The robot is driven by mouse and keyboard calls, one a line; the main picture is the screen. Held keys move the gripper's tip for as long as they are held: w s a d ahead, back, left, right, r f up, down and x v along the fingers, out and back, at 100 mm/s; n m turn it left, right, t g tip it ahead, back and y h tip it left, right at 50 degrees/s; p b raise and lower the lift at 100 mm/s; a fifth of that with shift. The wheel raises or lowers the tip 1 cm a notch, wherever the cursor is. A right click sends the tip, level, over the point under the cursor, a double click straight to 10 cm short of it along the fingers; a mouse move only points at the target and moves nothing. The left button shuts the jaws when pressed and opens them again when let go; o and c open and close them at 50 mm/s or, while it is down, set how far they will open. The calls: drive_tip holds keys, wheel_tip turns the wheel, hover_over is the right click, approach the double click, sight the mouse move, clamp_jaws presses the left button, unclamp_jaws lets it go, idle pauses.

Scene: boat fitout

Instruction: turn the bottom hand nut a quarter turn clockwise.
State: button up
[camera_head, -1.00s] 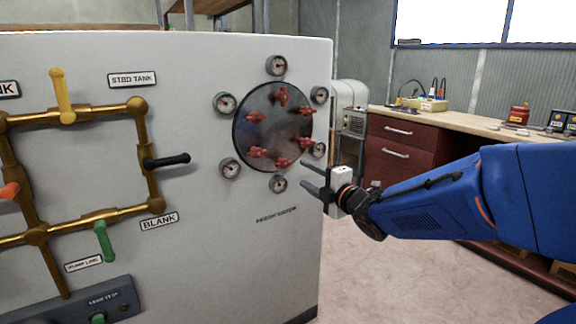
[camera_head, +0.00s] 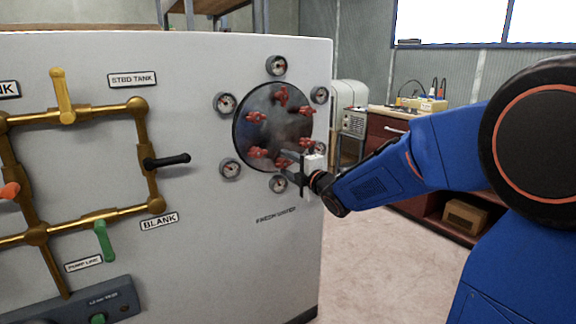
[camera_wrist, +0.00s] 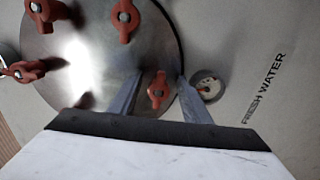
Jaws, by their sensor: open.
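The round metal hatch plate (camera_head: 272,125) on the white panel carries several red hand nuts in a ring. The bottom hand nut (camera_head: 281,163) is at the plate's lower edge, partly behind my fingers. My gripper (camera_head: 287,160) is open in front of it, coming from the right. In the wrist view, the bottom nut (camera_wrist: 158,90) lies between my two spread fingers (camera_wrist: 160,76), with a gap visible on each side. Its wing runs roughly up and down in that view. I cannot tell how far the fingers reach along the nut.
Small gauges ring the plate; the bottom gauge (camera_head: 278,183) is close below my fingers, and another gauge (camera_head: 319,148) is near my wrist. The FRESH WATER label (camera_head: 276,214) is below. Brass pipes with coloured levers (camera_head: 166,161) are to the left. A workbench (camera_head: 388,128) stands behind my arm.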

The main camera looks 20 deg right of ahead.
drive_tip(key=c, duration=1)
drive_tip(key=shift+m, duration=0.3)
drive_tip(key=m, duration=0.4)
drive_tip(key=shift+f+m, duration=0.3)
drive_tip(key=m, duration=0.4)
drive_tip(key=shift+a+f+m, duration=0.15)
drive_tip(key=shift+a+m, duration=0.05)
drive_tip(key=shift+m, duration=0.1)
drive_tip(key=shift+s+a+f+m, duration=0.1)
drive_tip(key=shift+a+m, duration=0.05)
drive_tip(key=shift+m, duration=1.95)
drive_tip(key=shift+s+a+f+m, duration=0.1)
drive_tip(key=shift+a+m, duration=0.05)
drive_tip(key=shift+m, duration=1.95)
